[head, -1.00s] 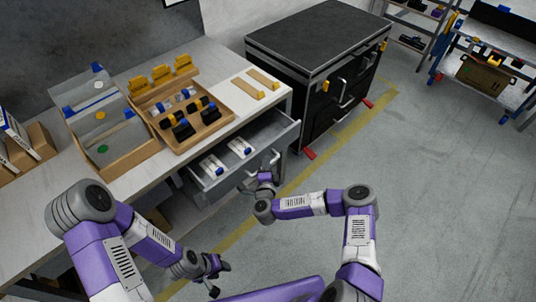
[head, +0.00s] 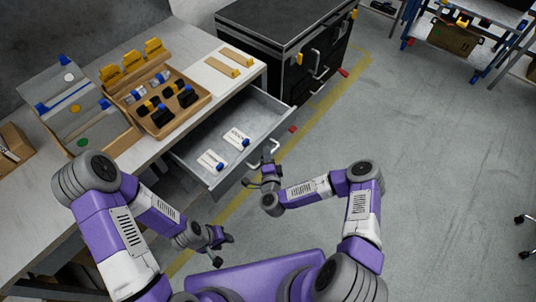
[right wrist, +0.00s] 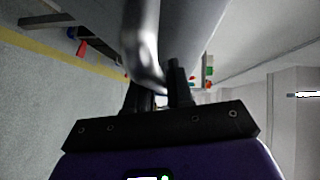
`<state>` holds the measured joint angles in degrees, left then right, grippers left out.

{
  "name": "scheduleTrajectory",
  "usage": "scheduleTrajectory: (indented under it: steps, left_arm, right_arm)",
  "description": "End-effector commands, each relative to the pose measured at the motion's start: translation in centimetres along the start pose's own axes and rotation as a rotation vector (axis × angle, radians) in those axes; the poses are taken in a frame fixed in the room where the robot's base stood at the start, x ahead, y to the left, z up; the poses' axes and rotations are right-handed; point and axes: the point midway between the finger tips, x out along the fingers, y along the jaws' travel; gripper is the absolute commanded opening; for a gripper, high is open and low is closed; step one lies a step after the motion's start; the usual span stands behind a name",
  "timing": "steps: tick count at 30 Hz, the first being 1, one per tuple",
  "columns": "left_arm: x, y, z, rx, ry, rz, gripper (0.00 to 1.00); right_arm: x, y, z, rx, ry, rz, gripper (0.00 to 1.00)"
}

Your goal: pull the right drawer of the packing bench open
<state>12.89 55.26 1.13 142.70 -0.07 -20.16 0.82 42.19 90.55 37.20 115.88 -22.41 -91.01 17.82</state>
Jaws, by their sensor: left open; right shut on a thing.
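The right drawer (head: 186,160) of the packing bench (head: 216,92) stands pulled out in the head view, with its inside showing. Two white packets with blue parts lie in it. Its metal handle (head: 276,146) is at the front and also shows as a large bar in the right wrist view (right wrist: 142,40). My right gripper (head: 265,179) is at the drawer front, shut on the handle; its dark fingers (right wrist: 158,92) are on either side of the bar's end. My left gripper (head: 220,246) is open and empty, low in front of the bench, apart from the drawer.
On the bench top are a wooden tray (head: 205,103) of small parts, a cardboard box (head: 122,143) and two tan strips. A black cabinet (head: 285,35) stands beyond the bench.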

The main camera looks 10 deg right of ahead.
Motion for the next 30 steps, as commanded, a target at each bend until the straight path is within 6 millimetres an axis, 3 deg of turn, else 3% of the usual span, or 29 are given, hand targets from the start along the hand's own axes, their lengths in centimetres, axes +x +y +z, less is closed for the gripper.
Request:
scheduleTrajectory:
  steps: [1,2,6,17,30]
  left_arm:
    - [0.0,0.0,0.0,0.0,0.0,0.0,0.43]
    - [0.0,0.0,0.0,0.0,0.0,0.0,0.43]
    - [0.0,0.0,0.0,0.0,0.0,0.0,0.43]
    - [-0.2,0.1,0.0,0.0,0.0,0.0,0.43]
    - [-1.5,0.6,0.1,0.0,0.0,0.0,0.43]
  right_arm:
    - [0.0,0.0,0.0,0.0,-0.001,0.0,0.0]
    - [0.0,0.0,0.0,0.0,-0.001,0.0,0.23]
    - [0.0,0.0,0.0,0.0,-0.001,0.0,0.42]
    - [-0.7,0.0,0.0,0.0,-0.002,0.002,0.42]
    - [-7.1,-0.1,0.0,0.0,-0.002,0.001,0.42]
